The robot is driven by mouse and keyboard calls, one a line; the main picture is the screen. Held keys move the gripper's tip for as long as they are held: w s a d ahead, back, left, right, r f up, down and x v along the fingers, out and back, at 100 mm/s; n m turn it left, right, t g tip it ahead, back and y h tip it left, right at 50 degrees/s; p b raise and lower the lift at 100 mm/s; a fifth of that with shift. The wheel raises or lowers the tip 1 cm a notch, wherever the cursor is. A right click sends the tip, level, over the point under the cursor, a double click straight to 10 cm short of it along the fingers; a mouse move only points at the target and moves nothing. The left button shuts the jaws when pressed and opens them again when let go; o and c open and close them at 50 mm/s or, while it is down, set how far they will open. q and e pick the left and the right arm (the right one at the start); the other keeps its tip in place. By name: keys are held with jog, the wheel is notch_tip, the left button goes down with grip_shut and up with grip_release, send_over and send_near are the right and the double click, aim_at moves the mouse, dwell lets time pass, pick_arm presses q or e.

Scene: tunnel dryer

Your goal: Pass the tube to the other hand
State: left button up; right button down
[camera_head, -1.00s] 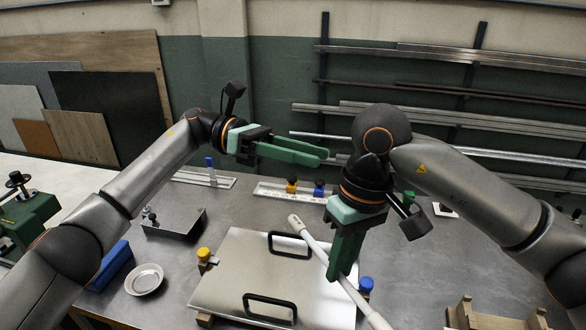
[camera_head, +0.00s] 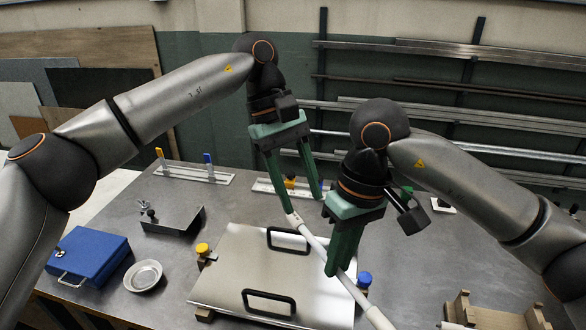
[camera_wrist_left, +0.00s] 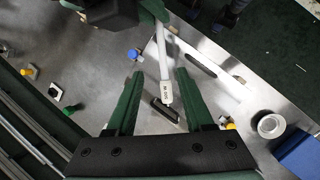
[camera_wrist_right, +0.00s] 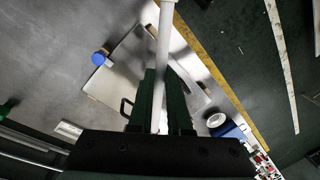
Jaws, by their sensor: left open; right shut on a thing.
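The long white tube (camera_head: 318,246) slants above the silver plate in the head view. My right gripper (camera_head: 338,272) is shut on it near its middle. My left gripper (camera_head: 304,204) is open, its fingers pointing down around the tube's far end. In the left wrist view the tube (camera_wrist_left: 163,55) runs in from the top, and its labelled end (camera_wrist_left: 166,92) appears between the open fingers, with gaps on both sides. In the right wrist view the tube (camera_wrist_right: 164,40) passes between the right fingers and extends beyond them.
A silver plate (camera_head: 240,262) with two black handles lies below the tube. Yellow and blue knobs stand at its edges. A blue box (camera_head: 88,255) and a round dish (camera_head: 143,276) are at left. A wooden holder (camera_head: 497,316) stands at front right. Metal bars line the wall behind.

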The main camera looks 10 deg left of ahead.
aim_at(313, 237)
pick_arm(q)
jog(key=x, duration=0.7)
jog(key=shift+s+d+f, duration=0.1)
jog(key=shift+d+f, duration=0.1)
jog(key=shift+f, duration=0.15)
jog(key=c, duration=0.7)
grip_shut()
pick_arm(e)
jog(key=shift+s+a, duration=0.1)
pick_arm(q)
jog(key=shift+d+r, duration=0.1)
pick_arm(e)
jog(key=c, duration=0.8)
grip_release()
jog(key=shift+o, duration=0.2)
